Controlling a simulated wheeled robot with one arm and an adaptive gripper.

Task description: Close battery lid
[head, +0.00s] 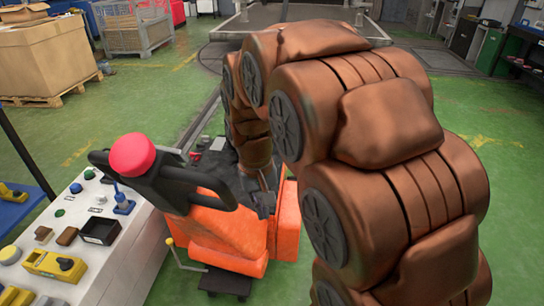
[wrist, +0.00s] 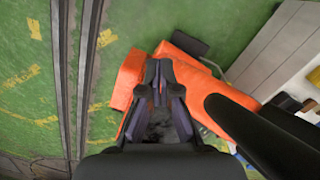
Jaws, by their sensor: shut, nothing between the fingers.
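An orange machine (head: 228,232) stands in the middle of the head view, with a black handle (head: 180,187) that carries a red round button (head: 133,155). I cannot tell for sure which orange part is the battery lid. In the wrist view an orange block (wrist: 129,76) lies left of my fingers and an orange panel (wrist: 232,118) lies to the right. My gripper (wrist: 159,70) is shut and empty, with its fingertips over the orange body; I cannot tell whether they touch it. In the head view my gripper (head: 264,196) is partly hidden beside the machine.
A white bench (head: 128,243) with small parts stands at the left, close to the black handle. Rails (wrist: 75,80) run along the green floor. A cardboard box (head: 45,55) on a pallet and a wire crate (head: 133,27) stand at the back left. Floor at the right is clear.

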